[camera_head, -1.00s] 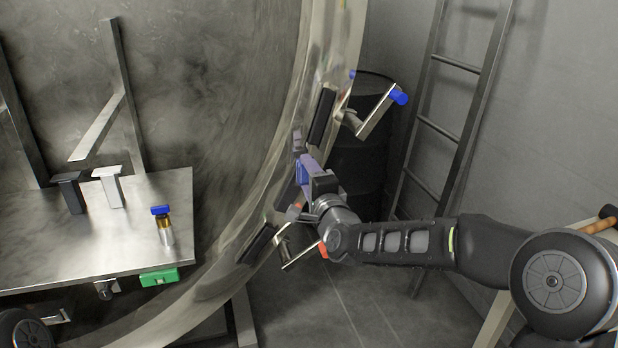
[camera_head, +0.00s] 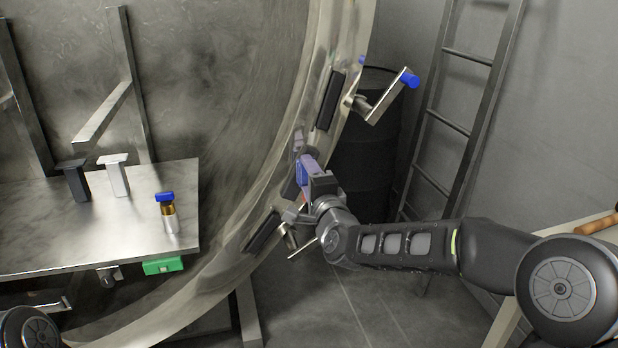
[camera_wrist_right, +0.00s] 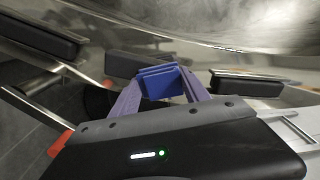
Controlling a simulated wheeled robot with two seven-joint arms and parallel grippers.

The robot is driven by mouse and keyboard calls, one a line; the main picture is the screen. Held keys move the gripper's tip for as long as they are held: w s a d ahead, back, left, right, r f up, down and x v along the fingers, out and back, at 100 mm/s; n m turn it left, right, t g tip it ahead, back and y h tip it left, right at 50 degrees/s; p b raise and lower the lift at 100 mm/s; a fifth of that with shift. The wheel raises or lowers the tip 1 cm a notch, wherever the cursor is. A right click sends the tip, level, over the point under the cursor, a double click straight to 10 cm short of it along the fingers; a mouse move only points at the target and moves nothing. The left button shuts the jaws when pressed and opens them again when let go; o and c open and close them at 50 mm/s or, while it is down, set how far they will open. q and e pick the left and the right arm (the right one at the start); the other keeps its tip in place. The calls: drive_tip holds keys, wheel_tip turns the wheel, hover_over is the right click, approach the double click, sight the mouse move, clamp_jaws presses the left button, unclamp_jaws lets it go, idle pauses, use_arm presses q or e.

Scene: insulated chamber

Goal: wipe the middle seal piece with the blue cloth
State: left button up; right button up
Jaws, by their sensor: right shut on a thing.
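My right gripper (camera_head: 303,168) is shut on the folded blue cloth (camera_wrist_right: 160,82), between its purple fingers in the right wrist view. It is at the rim of the big round metal opening. The middle seal piece (camera_wrist_right: 138,64), a dark bar, lies just behind the cloth in that view and is partly hidden by it. In the head view the middle seal piece (camera_head: 290,187) is mostly covered by the gripper. Whether the cloth touches it I cannot tell. My left gripper is out of view.
The upper seal piece (camera_head: 330,101) and lower seal piece (camera_head: 262,231) sit along the metal rim (camera_head: 237,213). A blue-tipped handle (camera_head: 392,97) juts out above my gripper. A metal table (camera_head: 110,235) with a blue-capped vial (camera_head: 167,213) is at left.

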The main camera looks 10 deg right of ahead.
drive_tip(key=shift+w, duration=0.1)
idle(0.3)
drive_tip(key=shift+d+r, duration=0.5)
drive_tip(key=shift+r, duration=0.4)
drive_tip(key=shift+d+r, duration=0.45)
drive_tip(key=shift+r, duration=0.45)
drive_tip(key=shift+s+f+b, duration=0.1)
drive_tip(key=shift+s+b, duration=0.2)
drive_tip(key=shift+s, duration=0.15)
drive_tip(key=b, duration=0.2)
approach(312, 154)
drive_tip(key=shift+w, duration=0.2)
